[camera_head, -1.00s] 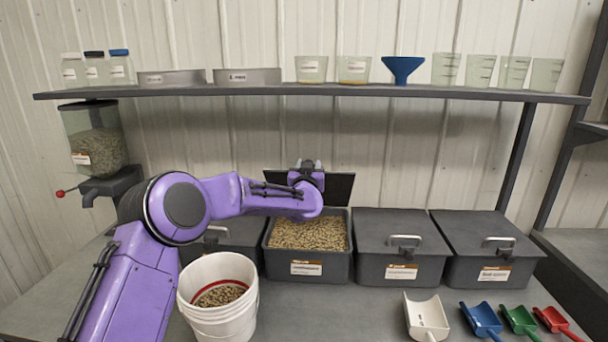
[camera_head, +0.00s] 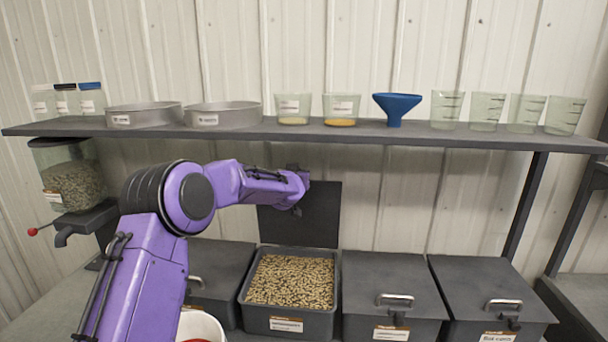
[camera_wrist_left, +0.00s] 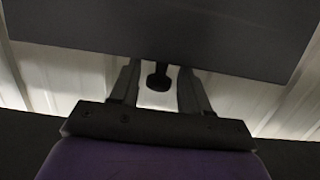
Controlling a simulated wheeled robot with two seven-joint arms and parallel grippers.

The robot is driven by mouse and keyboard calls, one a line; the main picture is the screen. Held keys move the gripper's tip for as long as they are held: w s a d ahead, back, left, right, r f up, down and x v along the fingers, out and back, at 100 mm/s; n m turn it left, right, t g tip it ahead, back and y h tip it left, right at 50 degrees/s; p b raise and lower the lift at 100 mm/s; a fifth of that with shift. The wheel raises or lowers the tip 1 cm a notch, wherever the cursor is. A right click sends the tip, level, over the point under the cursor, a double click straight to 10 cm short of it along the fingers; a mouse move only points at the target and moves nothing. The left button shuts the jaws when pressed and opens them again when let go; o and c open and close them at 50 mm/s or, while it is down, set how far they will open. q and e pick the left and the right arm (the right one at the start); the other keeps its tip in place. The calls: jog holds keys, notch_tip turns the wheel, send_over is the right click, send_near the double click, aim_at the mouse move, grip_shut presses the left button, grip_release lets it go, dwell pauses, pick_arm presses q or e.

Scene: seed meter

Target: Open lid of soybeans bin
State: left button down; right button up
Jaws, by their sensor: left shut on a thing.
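An open dark grey bin (camera_head: 290,322) full of tan grains (camera_head: 290,280) stands in the row; its label is too small to read. Its dark lid (camera_head: 318,222) is raised about upright behind the bin. My left gripper (camera_head: 292,172) is at the lid's top left edge, its fingers mostly hidden behind my wrist. My right gripper is not in view.
Closed bins with metal handles stand to the right (camera_head: 395,285) and left (camera_head: 215,268) of the open one. A shelf (camera_head: 330,135) with pans, cups and a blue funnel (camera_head: 397,107) runs above the lid. A white bucket (camera_head: 200,325) stands in front.

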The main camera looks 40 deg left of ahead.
pick_arm(q)
jog(key=shift+r, duration=0.25)
jog(key=c, duration=0.9)
grip_release()
jog(key=b+v, duration=0.4)
jog(key=v, duration=0.7)
jog(key=shift+d+r, duration=0.1)
jog(key=shift+d, duration=0.05)
